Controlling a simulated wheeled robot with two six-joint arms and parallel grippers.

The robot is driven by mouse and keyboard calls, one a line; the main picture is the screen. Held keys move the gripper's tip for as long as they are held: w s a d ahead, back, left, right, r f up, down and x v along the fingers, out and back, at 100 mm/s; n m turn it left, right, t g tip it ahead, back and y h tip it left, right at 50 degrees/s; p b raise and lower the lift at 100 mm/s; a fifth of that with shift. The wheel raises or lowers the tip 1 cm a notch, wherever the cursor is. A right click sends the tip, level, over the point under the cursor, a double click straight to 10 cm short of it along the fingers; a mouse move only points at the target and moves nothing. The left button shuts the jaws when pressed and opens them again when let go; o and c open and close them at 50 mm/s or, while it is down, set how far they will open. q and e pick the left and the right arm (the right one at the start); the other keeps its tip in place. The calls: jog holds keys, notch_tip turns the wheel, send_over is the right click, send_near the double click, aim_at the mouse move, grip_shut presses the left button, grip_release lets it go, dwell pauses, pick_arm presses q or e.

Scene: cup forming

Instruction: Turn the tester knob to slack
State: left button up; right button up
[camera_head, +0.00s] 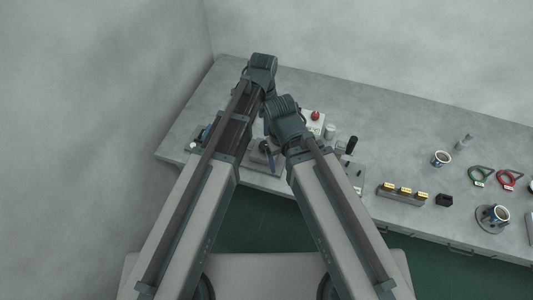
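A pale box with a red knob (315,115) on top stands just right of my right wrist. A small white cylinder stands beside it. I cannot tell for sure that this is the tester, and any slack marking is too small to read. Both my arms reach forward over the left part of the bench, wrists bent down. My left wrist is farther back, my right wrist nearer and beside it. Both grippers are hidden behind my own arm links, so their fingers do not show.
The grey bench (390,110) has a bare back strip. A base plate with a dark lever (267,152) lies between my forearms.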

aim_at(265, 145)
pick_arm(q)
jog(key=shift+m, duration=0.3)
jog(key=f+b, duration=1.4)
jog(key=shift+d, duration=0.2)
jog(key=shift+r, duration=0.1)
grip_shut()
